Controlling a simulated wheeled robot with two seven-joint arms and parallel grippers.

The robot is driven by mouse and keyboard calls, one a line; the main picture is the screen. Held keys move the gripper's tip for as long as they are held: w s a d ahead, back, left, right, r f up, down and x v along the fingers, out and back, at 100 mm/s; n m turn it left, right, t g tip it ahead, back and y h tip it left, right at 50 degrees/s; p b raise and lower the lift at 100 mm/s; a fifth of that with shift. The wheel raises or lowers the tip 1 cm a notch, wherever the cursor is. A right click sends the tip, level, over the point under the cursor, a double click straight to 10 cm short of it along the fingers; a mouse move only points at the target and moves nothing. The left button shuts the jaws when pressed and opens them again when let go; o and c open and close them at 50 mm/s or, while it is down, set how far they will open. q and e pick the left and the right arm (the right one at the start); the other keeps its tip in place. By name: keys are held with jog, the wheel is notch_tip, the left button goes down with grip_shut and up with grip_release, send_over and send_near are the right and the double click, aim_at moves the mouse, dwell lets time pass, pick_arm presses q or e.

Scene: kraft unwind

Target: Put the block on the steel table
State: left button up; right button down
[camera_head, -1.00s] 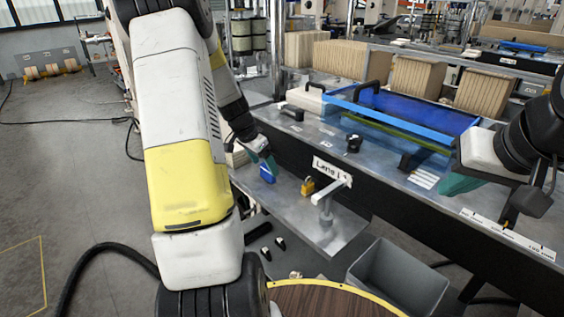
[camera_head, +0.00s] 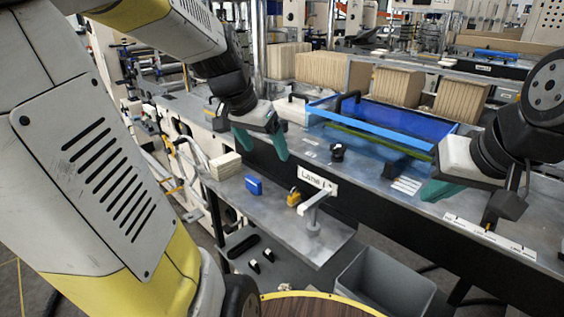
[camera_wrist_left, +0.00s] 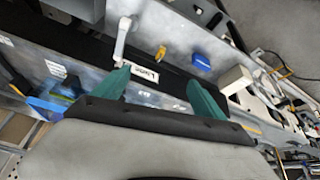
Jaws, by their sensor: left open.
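A small blue block (camera_head: 254,186) stands on the lower steel table (camera_head: 275,218), left of a yellow padlock. The block also shows in the left wrist view (camera_wrist_left: 202,62), beyond the fingertips. My left gripper (camera_head: 262,147) is open and empty, with its teal fingers spread above and behind the block, apart from it. Both fingers show in the left wrist view (camera_wrist_left: 163,90) with nothing between them. My right gripper (camera_head: 440,190) hangs over the upper bench at the right. Its finger gap cannot be made out.
A blue tray (camera_head: 385,120) lies on the upper bench. A grey bin (camera_head: 385,285) is below, at the front.

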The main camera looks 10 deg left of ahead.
pick_arm(q)
jog(key=s+d+r+n, duration=0.1)
jog(key=s+d, duration=0.1)
jog(key=s, duration=0.4)
jog(key=s+d+r+n+t, duration=0.1)
jog(key=s+d, duration=0.2)
jog(key=s, duration=0.3)
jog(key=shift+n, duration=0.4)
jog(key=shift+d, duration=0.1)
